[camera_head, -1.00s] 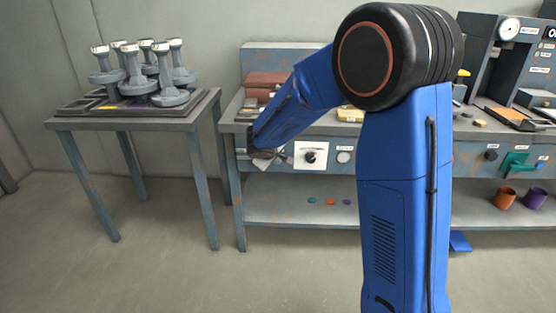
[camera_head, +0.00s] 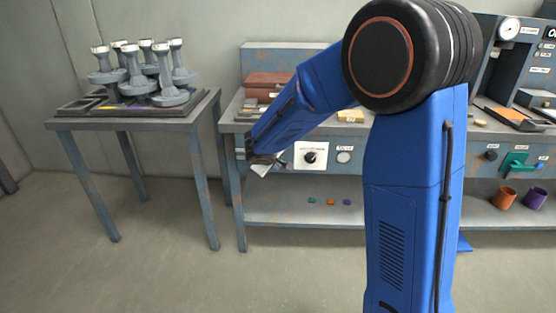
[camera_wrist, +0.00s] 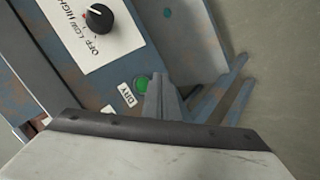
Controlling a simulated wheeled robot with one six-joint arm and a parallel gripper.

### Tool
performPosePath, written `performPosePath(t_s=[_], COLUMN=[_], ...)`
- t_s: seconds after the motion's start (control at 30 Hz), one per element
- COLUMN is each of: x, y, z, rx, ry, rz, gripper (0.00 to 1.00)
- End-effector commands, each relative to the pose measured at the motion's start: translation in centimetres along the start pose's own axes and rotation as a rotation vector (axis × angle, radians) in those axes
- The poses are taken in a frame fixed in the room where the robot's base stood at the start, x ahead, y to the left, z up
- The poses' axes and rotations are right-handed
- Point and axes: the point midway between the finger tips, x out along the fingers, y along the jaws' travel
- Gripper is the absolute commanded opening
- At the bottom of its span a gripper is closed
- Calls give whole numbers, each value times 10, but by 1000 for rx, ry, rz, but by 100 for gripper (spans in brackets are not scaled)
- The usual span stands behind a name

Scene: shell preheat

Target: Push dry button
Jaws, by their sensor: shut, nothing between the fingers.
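The green dry button (camera_wrist: 142,84) sits on the blue-grey panel beside a white "DRY" label (camera_wrist: 127,95) in the wrist view. My gripper (camera_wrist: 156,78) is shut and empty, its narrow fingertips right beside the button, on its right in that view. I cannot tell whether they touch the button or stand in front of it. In the head view my gripper (camera_head: 262,162) is at the left front of the bench, and the button is hidden there.
A black knob (camera_wrist: 98,18) on a white plate marked off, low and high is close by; the plate also shows in the head view (camera_head: 311,156). The workbench (camera_head: 295,215) runs right. A side table (camera_head: 140,123) with grey dumbbell-like parts (camera_head: 135,72) stands left.

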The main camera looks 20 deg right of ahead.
Motion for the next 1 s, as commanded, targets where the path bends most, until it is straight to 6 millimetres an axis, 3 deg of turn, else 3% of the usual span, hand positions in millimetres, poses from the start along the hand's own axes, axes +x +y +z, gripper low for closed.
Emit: performPosePath(t_s=[0.4,1.0], x=[-22,-22], y=[-16,-16], z=[16,16], rx=[0,1], ry=[1,0], rz=[-1,0], gripper=[0,0])
